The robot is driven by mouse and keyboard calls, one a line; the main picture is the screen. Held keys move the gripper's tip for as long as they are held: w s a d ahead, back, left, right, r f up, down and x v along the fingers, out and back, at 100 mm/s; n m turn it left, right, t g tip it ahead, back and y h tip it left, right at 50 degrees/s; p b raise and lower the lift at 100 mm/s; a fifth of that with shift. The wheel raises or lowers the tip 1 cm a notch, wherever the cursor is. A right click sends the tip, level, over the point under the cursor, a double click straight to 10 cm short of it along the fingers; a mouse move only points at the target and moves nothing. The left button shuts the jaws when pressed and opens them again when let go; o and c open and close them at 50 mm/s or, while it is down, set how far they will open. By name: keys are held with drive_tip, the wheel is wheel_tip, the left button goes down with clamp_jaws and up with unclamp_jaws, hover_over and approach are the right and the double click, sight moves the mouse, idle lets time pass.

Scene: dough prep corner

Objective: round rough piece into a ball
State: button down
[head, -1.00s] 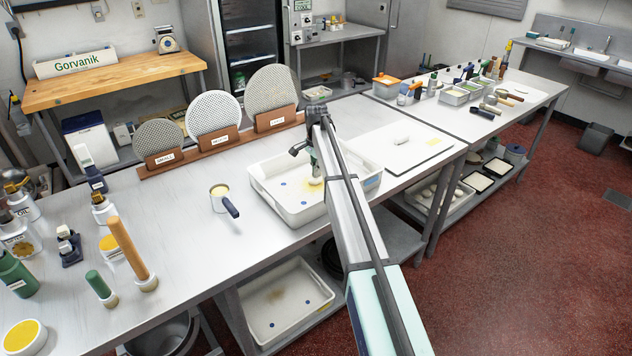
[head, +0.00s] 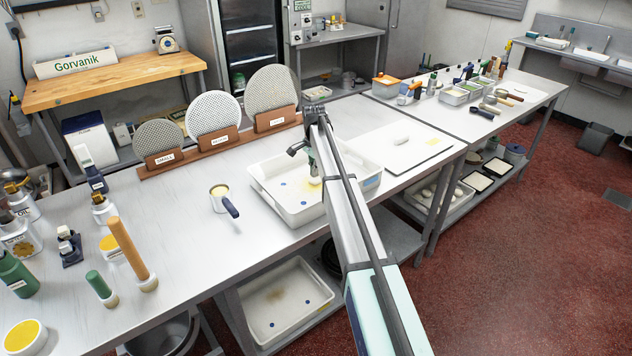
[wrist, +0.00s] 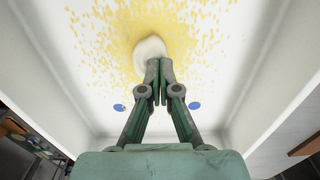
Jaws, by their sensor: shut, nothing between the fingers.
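The rough piece (wrist: 151,50) is a pale, rounded lump on the floor of a white tray (head: 292,215), with yellow flour scattered around it. My gripper (wrist: 158,66) is inside the tray. Its fingers are together, with the tips against or just over the near side of the lump, not around it. In the head view my gripper (head: 315,178) points down into the tray, and the lump shows only as a small pale patch at the fingertips. Its far side shows in the wrist view; the near edge is partly hidden by the fingers.
The tray walls stand close around my gripper. A white board (head: 390,152) with a small white piece lies to the right. Perforated discs (head: 214,114) stand behind.

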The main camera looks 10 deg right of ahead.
drive_tip(key=shift+s+a, duration=0.1)
drive_tip(key=shift+a, duration=0.05)
drive_tip(key=shift+s+a, duration=0.25)
drive_tip(key=shift+a, duration=0.1)
drive_tip(key=shift+s+d, duration=0.1)
drive_tip(key=shift+s, duration=0.15)
drive_tip(key=shift+r+p, duration=0.4)
drive_tip(key=shift+p, duration=0.05)
drive_tip(key=shift+r+p, duration=1.35)
drive_tip(key=shift+r, duration=1.8)
